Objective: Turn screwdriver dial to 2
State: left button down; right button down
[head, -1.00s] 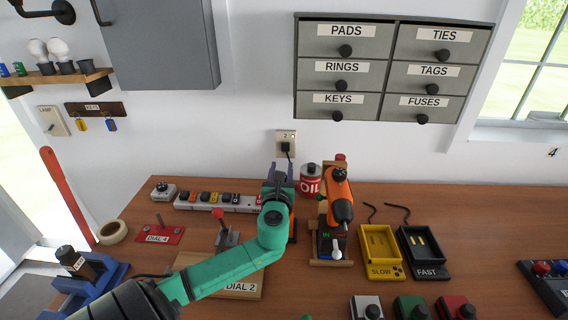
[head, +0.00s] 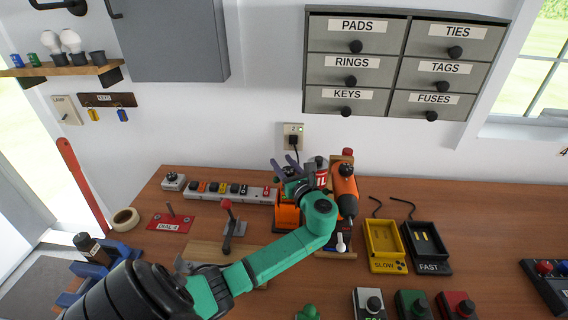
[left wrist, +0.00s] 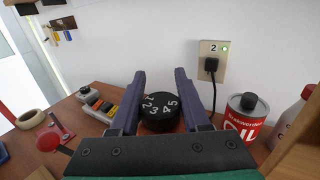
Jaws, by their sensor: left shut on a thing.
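A black round dial (left wrist: 160,112) with white numerals 1 to 5 shows in the left wrist view, between the two purple fingers of my left gripper (left wrist: 160,76). The gripper is shut on it. I cannot make out a pointer mark. In the head view my left gripper (head: 283,168) is over an orange tool (head: 287,215), apparently the screwdriver, standing at the back of the bench. My wrist hides its top. A second orange tool (head: 345,190) with a black dial stands to its right. My right gripper is not in view.
An oil can (left wrist: 243,118) stands right of the dial, and a plugged wall outlet (head: 293,130) is behind. A power strip (head: 220,190) lies to the left. Yellow (head: 384,245) and black (head: 427,248) chargers stand to the right.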

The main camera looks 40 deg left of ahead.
pick_arm(q)
jog(key=shift+c, duration=1.9)
grip_release()
jog(key=shift+s+d+f, duration=0.1)
jog(key=shift+d, duration=0.2)
jog(key=b+v, duration=0.4)
jog(key=v, duration=0.7)
jog(key=shift+s+d+b, duration=0.15)
jog(key=shift+d+b, duration=0.05)
jog(key=shift+b, duration=0.1)
